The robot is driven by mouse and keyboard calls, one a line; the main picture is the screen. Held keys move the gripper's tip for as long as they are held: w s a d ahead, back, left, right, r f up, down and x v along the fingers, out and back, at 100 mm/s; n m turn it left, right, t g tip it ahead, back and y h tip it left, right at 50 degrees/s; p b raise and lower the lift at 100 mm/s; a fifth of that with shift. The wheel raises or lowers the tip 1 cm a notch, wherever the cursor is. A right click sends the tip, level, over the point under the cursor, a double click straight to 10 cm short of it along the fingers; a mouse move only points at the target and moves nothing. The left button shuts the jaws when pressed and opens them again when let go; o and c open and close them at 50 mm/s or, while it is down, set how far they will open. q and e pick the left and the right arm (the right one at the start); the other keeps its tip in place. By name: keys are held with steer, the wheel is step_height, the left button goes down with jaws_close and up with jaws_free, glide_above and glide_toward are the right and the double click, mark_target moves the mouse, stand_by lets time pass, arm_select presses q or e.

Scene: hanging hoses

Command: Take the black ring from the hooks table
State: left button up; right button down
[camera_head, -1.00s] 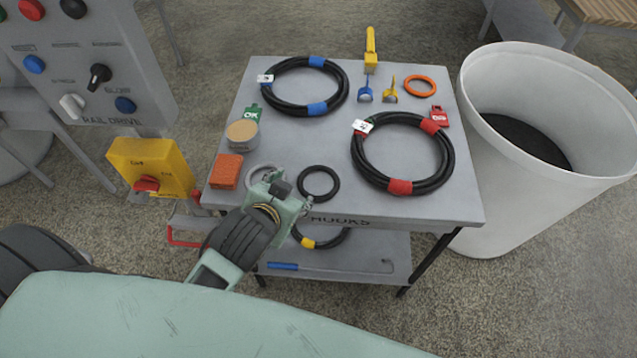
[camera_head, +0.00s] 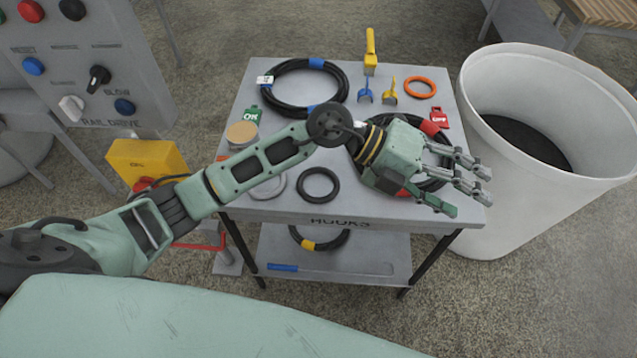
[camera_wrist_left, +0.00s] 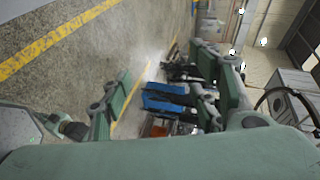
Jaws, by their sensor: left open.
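The small black ring (camera_head: 318,184) lies flat on the front middle of the grey hooks table (camera_head: 262,206). In the head view my left arm reaches across the table from the left, just behind the ring. My left gripper (camera_head: 462,190) is open and empty, its fingers pointing right over the table's right front edge. It is to the right of the ring and partly covers the red-banded hose coil (camera_head: 368,128). In the left wrist view the spread fingers (camera_wrist_left: 165,108) show, but the ring does not. My right gripper is not in view.
A blue-banded hose coil (camera_head: 272,88), an orange ring (camera_head: 420,87) and a red tag (camera_head: 439,117) lie on the table. A large white bin (camera_head: 480,200) stands close at the right. A control panel (camera_head: 75,60) and yellow box (camera_head: 140,158) stand left.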

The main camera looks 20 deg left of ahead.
arm_select(q)
steer(key=w+a+f+y, duration=0.3)
steer(key=a+f+y, duration=0.4)
steer(key=a+f, duration=0.15)
steer(key=n+y, duration=0.2)
steer(key=y, duration=0.5)
glide_above(329, 187)
steer(key=f, duration=0.2)
steer(key=shift+w+a+f, duration=0.15)
steer(key=shift+a+f, duration=0.15)
steer(key=shift+f, duration=0.5)
steer(key=f, duration=0.1)
steer(key=f+p, duration=0.1)
steer(key=f, duration=0.1)
steer(key=f+p, duration=0.1)
steer(key=shift+s+d+f, duration=0.2)
steer(key=shift+s+d, duration=0.05)
steer(key=shift+d, duration=0.05)
steer(key=shift+f, duration=0.7)
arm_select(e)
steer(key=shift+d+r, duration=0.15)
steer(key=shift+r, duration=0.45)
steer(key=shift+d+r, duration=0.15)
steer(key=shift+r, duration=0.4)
arm_select(q)
steer(key=shift+c, duration=0.7)
jaws_close()
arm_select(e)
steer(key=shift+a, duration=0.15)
